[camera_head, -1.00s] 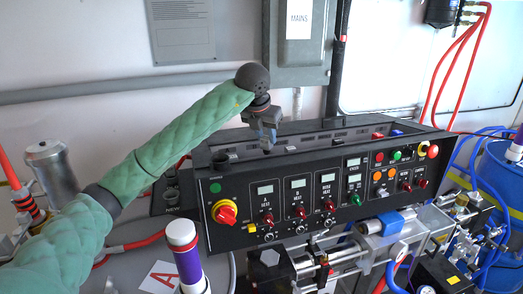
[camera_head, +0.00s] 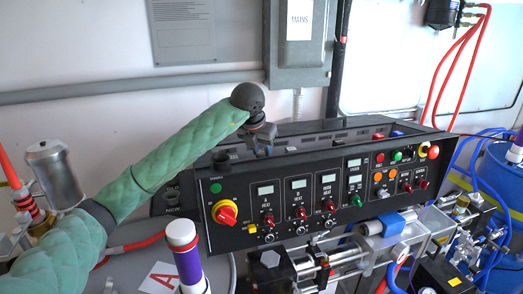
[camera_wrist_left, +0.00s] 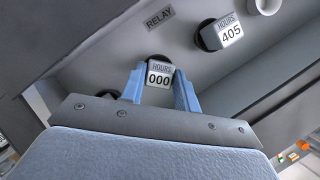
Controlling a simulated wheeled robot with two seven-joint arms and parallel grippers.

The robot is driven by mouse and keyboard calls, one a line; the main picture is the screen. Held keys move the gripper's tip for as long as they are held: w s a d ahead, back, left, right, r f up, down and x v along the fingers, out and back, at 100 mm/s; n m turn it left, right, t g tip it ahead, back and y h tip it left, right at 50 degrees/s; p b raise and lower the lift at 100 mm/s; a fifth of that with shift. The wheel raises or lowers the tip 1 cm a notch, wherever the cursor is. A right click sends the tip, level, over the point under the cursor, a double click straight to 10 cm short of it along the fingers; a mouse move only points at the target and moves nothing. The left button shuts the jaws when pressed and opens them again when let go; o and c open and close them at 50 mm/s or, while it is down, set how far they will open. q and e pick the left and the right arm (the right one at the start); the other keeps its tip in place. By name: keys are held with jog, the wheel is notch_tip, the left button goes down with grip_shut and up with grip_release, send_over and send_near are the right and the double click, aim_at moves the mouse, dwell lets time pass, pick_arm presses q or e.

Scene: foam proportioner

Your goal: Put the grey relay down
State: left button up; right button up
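The grey relay (camera_wrist_left: 158,76), a small block with a white face reading HOURS 000, sits between the two blue fingers of my left gripper (camera_wrist_left: 159,87) in the left wrist view. The fingers lie against its sides and appear shut on it. A dark round part shows just behind the relay; I cannot tell whether the relay is seated on it. In the head view my left gripper (camera_head: 262,146) reaches down into the open top of the black console, its fingertips and the relay hidden by the rim. My right gripper is not in view.
A second relay (camera_wrist_left: 226,33) reading HOURS 405 stands to the right, near a RELAY label (camera_wrist_left: 159,18). A dark round thing (camera_wrist_left: 108,95) is partly hidden at the left finger. The console (camera_head: 330,195) has raised rims, knobs and switches; a purple-banded cylinder (camera_head: 188,262) stands in front.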

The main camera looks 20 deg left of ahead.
aim_at(262, 152)
pick_arm(q)
jog(key=o, duration=0.3)
jog(key=shift+r, duration=0.1)
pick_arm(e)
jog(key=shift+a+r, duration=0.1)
pick_arm(q)
jog(key=shift+s+r+b, duration=0.2)
jog(key=shift+r+b, duration=0.2)
jog(key=shift+r, duration=0.15)
jog(key=b+v, duration=0.1)
jog(key=v, duration=0.1)
jog(key=shift+s+a+r, duration=0.1)
jog(key=shift+s+r, duration=0.05)
jog(key=shift+r, duration=0.25)
jog(key=b+v, duration=0.2)
jog(key=v, duration=0.6)
jog(key=shift+b, duration=0.4)
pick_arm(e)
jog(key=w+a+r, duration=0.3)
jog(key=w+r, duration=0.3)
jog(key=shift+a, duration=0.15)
pick_arm(q)
jog(key=shift+f, duration=0.15)
